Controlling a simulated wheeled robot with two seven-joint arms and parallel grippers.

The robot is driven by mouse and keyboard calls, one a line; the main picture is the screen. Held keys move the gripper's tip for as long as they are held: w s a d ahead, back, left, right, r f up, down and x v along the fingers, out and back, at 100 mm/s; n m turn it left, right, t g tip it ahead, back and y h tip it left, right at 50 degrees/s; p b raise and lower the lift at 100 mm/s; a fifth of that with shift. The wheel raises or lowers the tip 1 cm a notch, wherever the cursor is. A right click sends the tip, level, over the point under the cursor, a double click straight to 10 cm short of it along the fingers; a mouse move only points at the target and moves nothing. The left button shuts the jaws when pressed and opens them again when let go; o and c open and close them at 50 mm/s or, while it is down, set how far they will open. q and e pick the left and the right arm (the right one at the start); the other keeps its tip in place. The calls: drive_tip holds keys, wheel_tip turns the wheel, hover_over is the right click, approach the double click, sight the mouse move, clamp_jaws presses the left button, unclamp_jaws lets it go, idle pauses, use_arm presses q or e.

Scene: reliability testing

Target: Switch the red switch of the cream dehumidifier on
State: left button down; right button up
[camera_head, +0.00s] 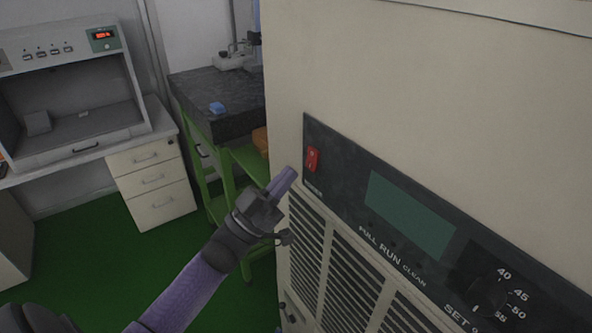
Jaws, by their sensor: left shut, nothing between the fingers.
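The cream dehumidifier (420,80) fills the right half of the head view. Its dark control panel (345,170) slants down to the right. The red switch (312,160) sits at the panel's left end, above a small label. My left gripper (289,172) is shut and empty, its fingertips just left of and slightly below the switch in the picture. I cannot tell whether it touches the dehumidifier; a small gap shows between the tips and the switch. My right gripper is not in view.
The panel also has a green display (410,215) and a dial (482,290). Below are vent grilles (345,275). White drawers (152,180) and a cabinet (75,100) stand left. Green floor between is free.

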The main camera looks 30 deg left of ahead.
use_arm(q)
drive_tip(key=shift+w+d+f, duration=0.15)
drive_tip(key=shift+w+d, duration=0.1)
drive_tip(key=shift+w, duration=0.35)
drive_tip(key=shift+w+d+f, duration=0.1)
drive_tip(key=shift+w+d, duration=0.15)
drive_tip(key=shift+w, duration=0.3)
